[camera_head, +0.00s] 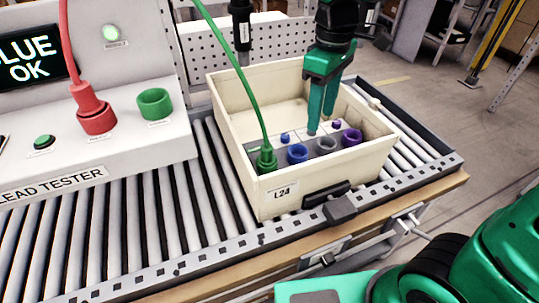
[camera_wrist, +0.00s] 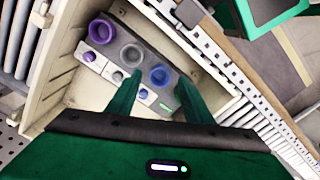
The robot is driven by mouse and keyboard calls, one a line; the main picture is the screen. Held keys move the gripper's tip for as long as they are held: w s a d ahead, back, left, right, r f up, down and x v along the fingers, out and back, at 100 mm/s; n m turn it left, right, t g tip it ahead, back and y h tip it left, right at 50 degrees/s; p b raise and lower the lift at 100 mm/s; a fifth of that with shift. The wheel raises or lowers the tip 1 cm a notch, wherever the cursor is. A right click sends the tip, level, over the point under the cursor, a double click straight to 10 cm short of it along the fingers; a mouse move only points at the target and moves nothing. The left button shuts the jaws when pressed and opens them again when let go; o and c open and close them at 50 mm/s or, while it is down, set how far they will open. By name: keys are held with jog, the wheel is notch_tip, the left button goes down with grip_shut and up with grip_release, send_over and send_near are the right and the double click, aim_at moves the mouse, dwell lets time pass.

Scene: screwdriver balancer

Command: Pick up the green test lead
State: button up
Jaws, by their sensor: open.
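The green test lead (camera_head: 266,157) stands with its plug at the left end of the socket row inside the cream crate (camera_head: 305,198). Its green cable rises up and left out of the head view. My gripper (camera_head: 321,125) points down into the crate, to the right of the lead, around the blue and grey sockets. It is open, with nothing seen between its fingers. In the wrist view, the fingertips (camera_wrist: 158,78) spread over the grey socket (camera_wrist: 132,55) and the blue socket (camera_wrist: 160,75). The lead's plug is not clearly seen there; a finger may hide it.
A purple socket (camera_head: 351,137) is at the row's right end. The crate, labelled L24, sits on a roller conveyor (camera_head: 100,235). The lead tester (camera_head: 75,150) at left shows "BLUE OK", with a red plug (camera_head: 95,112) and an empty green socket (camera_head: 154,103).

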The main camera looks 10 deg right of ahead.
aim_at(267, 146)
jog(key=a+n, duration=0.1)
jog(key=a, duration=0.3)
jog(key=a+n, duration=0.2)
jog(key=a, duration=0.2)
jog(key=a+n, duration=0.2)
jog(key=a, duration=0.2)
jog(key=shift+w+a+f, duration=0.15)
jog(key=shift+w+a, duration=0.05)
jog(key=shift+w, duration=0.2)
notch_tip(267, 146, down, 5)
jog(key=shift+s+f, duration=0.15)
jog(key=shift+f, duration=1.2)
jog(key=shift+s+f, duration=0.1)
jog(key=shift+f, duration=1.2)
jog(key=c, duration=1.2)
